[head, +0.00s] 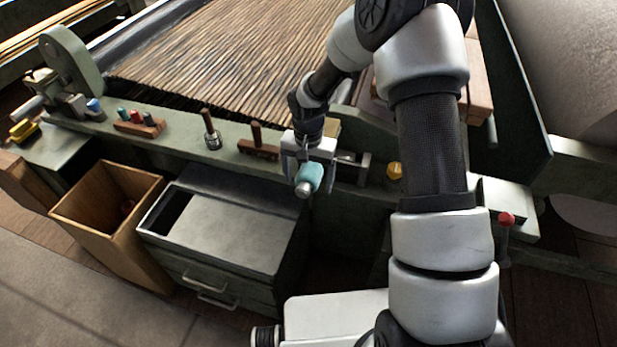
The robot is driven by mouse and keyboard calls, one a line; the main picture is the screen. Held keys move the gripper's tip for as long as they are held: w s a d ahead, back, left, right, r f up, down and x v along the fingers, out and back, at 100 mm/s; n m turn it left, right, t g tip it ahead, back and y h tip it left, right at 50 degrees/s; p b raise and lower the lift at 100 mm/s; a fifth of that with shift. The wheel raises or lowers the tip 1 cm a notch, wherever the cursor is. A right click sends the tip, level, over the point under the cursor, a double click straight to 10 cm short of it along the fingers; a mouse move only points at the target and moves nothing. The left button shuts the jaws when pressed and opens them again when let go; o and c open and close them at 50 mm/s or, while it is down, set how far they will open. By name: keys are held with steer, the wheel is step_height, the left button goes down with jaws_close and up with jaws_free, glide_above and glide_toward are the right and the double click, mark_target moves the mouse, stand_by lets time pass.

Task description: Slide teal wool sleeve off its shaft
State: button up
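The teal wool sleeve (312,174) is a short, thick roll on a pale metal shaft, whose blunt end (302,191) sticks out toward the lower left. The sleeve projects from the front of the green rail. My gripper (308,175) comes down over it from above. Its two fingers stand wide apart, one on each side of the sleeve, with a gap visible at the left finger. Contact at the right finger is hard to tell. The far end of the sleeve and shaft is hidden behind my gripper.
A metal bracket (352,167) and a yellow knob (394,170) sit right of the sleeve. A peg block (258,148) stands to the left on the rail (185,145). Below are a grey drawer cabinet (225,230) and a wooden bin (75,208). A red knob (506,219) is at right.

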steer(key=c, duration=1)
steer(key=shift+s+a+b, duration=0.45)
steer(key=shift+s+a, duration=0.35)
steer(key=shift+s, duration=1.1)
steer(key=shift+s+a+b, duration=0.4)
steer(key=shift+s+a, duration=0.35)
steer(key=shift+s, duration=1.15)
steer(key=shift+s+a+b, duration=0.45)
steer(key=shift+s+a, duration=0.35)
steer(key=shift+s, duration=1.1)
steer(key=shift+s+a+r+p, duration=0.4)
steer(key=shift+s+r, duration=0.4)
steer(key=shift+s, duration=0.15)
steer(key=shift+s+a+r+p, duration=0.25)
steer(key=shift+s+a+r, duration=0.1)
steer(key=shift+s+r, duration=0.5)
steer(key=shift+f, duration=0.1)
